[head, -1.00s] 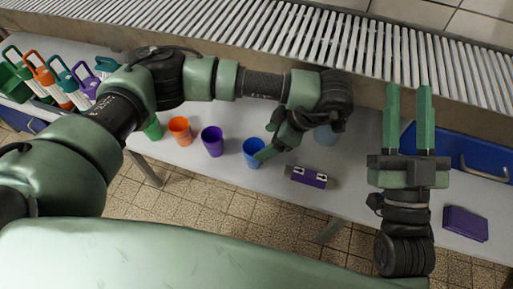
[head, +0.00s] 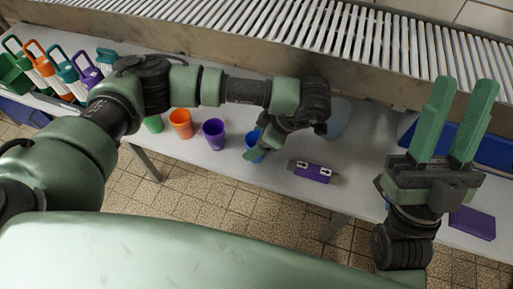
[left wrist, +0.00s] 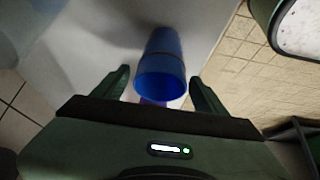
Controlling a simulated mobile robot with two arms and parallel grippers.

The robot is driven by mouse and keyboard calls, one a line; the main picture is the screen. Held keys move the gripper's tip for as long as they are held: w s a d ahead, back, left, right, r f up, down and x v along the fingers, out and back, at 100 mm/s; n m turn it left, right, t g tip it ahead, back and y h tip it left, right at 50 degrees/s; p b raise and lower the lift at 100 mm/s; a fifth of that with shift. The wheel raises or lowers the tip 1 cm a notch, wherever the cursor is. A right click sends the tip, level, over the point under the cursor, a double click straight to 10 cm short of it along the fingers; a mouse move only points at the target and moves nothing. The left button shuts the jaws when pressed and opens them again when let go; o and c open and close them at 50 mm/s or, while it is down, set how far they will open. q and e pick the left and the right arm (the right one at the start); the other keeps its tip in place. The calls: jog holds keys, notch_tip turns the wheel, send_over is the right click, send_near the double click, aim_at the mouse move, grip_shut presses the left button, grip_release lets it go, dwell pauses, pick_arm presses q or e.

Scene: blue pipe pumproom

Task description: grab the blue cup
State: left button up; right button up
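The blue cup (head: 251,138) stands on the white table, right of the purple cup (head: 214,133), and is partly hidden by my left gripper (head: 257,151) in the head view. In the left wrist view the blue cup (left wrist: 160,65) lies between the two fingers of my left gripper (left wrist: 160,88), its open rim facing the camera. The fingers are apart, with a gap visible on each side of the cup. My right gripper (head: 463,88) is open and empty, raised at the right with fingers pointing up.
An orange cup (head: 181,121) and a green cup (head: 153,124) stand further left. A purple item with silver parts (head: 313,172) lies right of the blue cup. A purple box (head: 473,222) lies at the right. A roller conveyor (head: 310,30) runs behind the table.

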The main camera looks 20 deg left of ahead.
pick_arm(q)
jog(key=c, duration=1.2)
jog(key=shift+r, duration=0.1)
